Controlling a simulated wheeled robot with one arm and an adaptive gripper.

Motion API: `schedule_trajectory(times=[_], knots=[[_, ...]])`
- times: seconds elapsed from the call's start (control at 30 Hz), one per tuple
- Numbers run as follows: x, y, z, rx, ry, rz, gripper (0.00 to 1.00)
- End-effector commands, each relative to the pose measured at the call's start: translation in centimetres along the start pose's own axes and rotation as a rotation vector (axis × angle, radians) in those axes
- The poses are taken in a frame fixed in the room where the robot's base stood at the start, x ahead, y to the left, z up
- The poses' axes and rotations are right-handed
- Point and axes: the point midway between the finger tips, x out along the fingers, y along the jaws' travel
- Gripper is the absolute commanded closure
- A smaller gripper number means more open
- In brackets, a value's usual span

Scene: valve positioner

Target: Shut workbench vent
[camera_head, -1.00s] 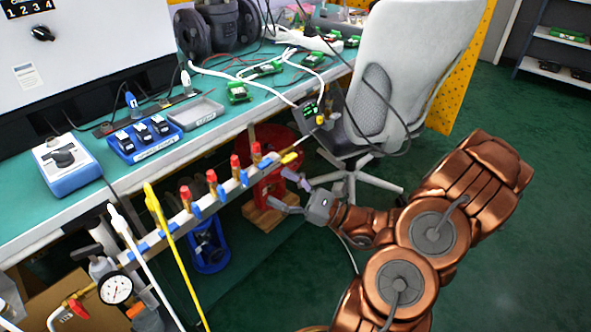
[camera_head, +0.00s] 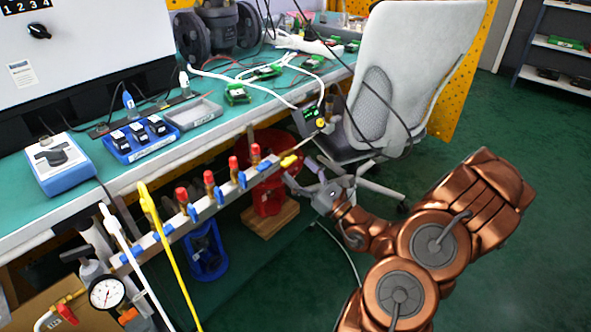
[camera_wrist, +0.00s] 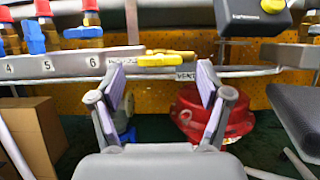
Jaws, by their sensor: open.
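The yellow vent handle (camera_head: 289,161) is at the right end of the grey manifold bar (camera_head: 205,211) on the workbench front. My gripper (camera_head: 302,172) is open and empty, just right of and in front of the handle. In the wrist view my gripper (camera_wrist: 161,86) has its two fingers spread below the handle, which appears ahead between them and apart from them.
Red-topped valves with blue handles (camera_head: 233,167) line the bar to the left. A black device with a yellow knob (camera_head: 312,120) sits above the vent. A red valve body (camera_head: 268,193) stands below, behind the bar. An office chair (camera_head: 400,80) stands close at the right.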

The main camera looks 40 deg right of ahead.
Motion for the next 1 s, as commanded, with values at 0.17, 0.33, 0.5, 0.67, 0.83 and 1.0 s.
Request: schedule_trajectory(times=[0.17, 0.33, 0.5, 0.67, 0.83, 1.0], knots=[[1.2, 0.1, -0.1, -0.001, -0.001, 0.003, 0.23], [1.7, 0.1, 0.0, -0.001, -0.003, 0.002, 0.23], [1.8, 0.0, 0.1, -0.001, -0.002, 0.001, 0.23], [1.8, 0.0, 0.1, 0.0, -0.002, 0.001, 0.27], [1.8, 0.0, 0.0, 0.0, -0.001, 0.001, 0.45], [1.8, 0.0, 0.0, 0.0, -0.001, 0.001, 0.62]])
